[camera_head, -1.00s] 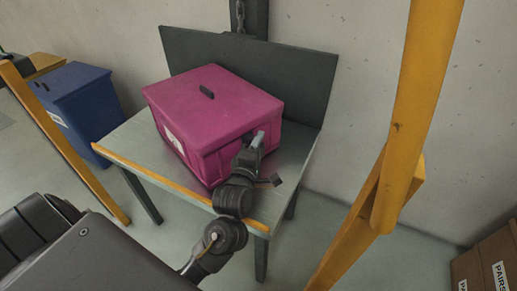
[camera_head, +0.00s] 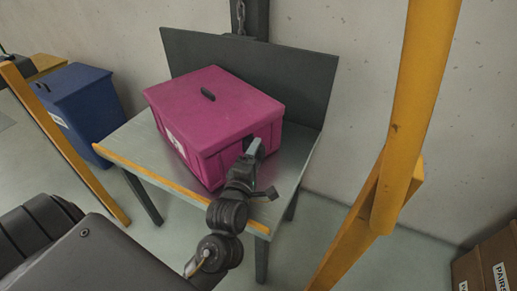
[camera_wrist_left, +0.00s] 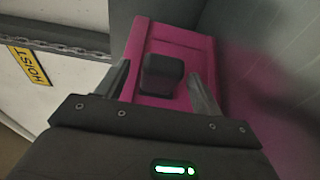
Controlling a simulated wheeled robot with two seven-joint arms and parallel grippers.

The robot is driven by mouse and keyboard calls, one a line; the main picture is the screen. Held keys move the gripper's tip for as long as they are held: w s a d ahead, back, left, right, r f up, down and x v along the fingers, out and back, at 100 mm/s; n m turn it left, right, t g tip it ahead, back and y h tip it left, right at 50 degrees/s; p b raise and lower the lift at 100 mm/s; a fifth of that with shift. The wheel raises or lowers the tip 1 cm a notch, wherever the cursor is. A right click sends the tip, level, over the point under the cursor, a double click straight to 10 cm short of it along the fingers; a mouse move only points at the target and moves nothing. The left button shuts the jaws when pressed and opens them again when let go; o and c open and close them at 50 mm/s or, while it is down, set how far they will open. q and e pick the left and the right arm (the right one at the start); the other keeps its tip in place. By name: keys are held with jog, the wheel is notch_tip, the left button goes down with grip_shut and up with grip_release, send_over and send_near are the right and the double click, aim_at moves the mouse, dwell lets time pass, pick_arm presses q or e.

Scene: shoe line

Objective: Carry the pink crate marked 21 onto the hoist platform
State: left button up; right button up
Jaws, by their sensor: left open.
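The pink crate (camera_head: 205,110) sits upright and lidded on the grey hoist platform (camera_head: 140,142), a table-like deck with a yellow front edge and a dark back panel. A white label shows on its left side, but its number is unreadable. My left gripper (camera_head: 257,149) is at the crate's right end, just outside a dark handle (camera_head: 249,139). In the left wrist view, its open fingers (camera_wrist_left: 160,85) stand on either side of the dark handle (camera_wrist_left: 162,74), with visible gaps. The crate (camera_wrist_left: 185,42) fills the space behind. My right gripper is out of view.
Yellow posts (camera_head: 412,100) stand right and left of the platform. A blue bin (camera_head: 75,103) stands at the left and brown boxes (camera_head: 490,262) at the lower right. A dark column with a chain rises behind the panel. A HOIST sign (camera_wrist_left: 30,65) shows in the wrist view.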

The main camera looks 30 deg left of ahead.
pick_arm(q)
jog(key=s+d, duration=0.1)
jog(key=s, duration=0.7)
jog(key=shift+s+d, duration=0.2)
jog(key=shift+d, duration=0.15)
